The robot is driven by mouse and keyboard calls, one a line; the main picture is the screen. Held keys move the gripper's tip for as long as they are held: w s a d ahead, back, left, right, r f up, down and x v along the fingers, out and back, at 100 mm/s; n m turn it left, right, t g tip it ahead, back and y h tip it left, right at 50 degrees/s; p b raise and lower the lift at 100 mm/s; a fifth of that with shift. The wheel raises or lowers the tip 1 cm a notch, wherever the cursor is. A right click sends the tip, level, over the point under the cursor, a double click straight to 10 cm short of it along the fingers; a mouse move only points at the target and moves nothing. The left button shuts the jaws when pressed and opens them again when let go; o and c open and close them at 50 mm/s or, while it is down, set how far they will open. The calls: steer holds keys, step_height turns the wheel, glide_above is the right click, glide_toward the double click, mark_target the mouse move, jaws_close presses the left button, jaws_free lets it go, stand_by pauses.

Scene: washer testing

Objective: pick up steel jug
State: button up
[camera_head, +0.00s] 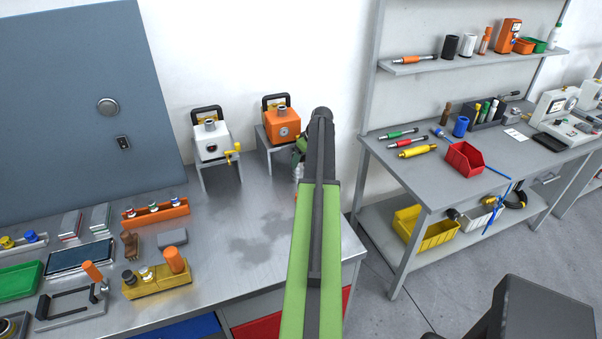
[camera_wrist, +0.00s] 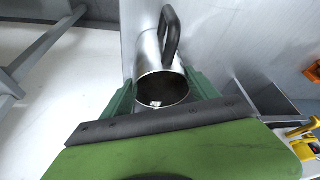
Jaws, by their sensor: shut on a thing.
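The steel jug (camera_wrist: 150,60) is a shiny metal cylinder with a dark curved handle (camera_wrist: 173,32). In the wrist view its round opening faces the camera, and it lies between the two green fingers of my gripper (camera_wrist: 165,95). The fingers are shut on the jug's sides. In the head view my green and black arm covers most of the gripper (camera_head: 298,160). Only a small part of the jug (camera_head: 298,172) shows there, left of the arm near the back right of the metal bench.
A white device (camera_head: 211,141) and an orange device (camera_head: 282,127) stand on metal stands left of my arm. The metal workbench (camera_head: 215,200) has free room in its middle. Tools and trays fill its left side. A second table (camera_head: 420,180) with a red bin (camera_head: 464,160) stands at right.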

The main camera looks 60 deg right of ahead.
steer(key=c, duration=1.1)
steer(key=shift+o, duration=0.2)
steer(key=s+a+r+p, duration=0.1)
steer(key=s+a, duration=0.1)
steer(key=s, duration=0.6)
steer(key=s+a+r+p, duration=0.2)
steer(key=s, duration=0.7)
steer(key=shift+s+a+r, duration=0.15)
steer(key=shift+s+r, duration=0.1)
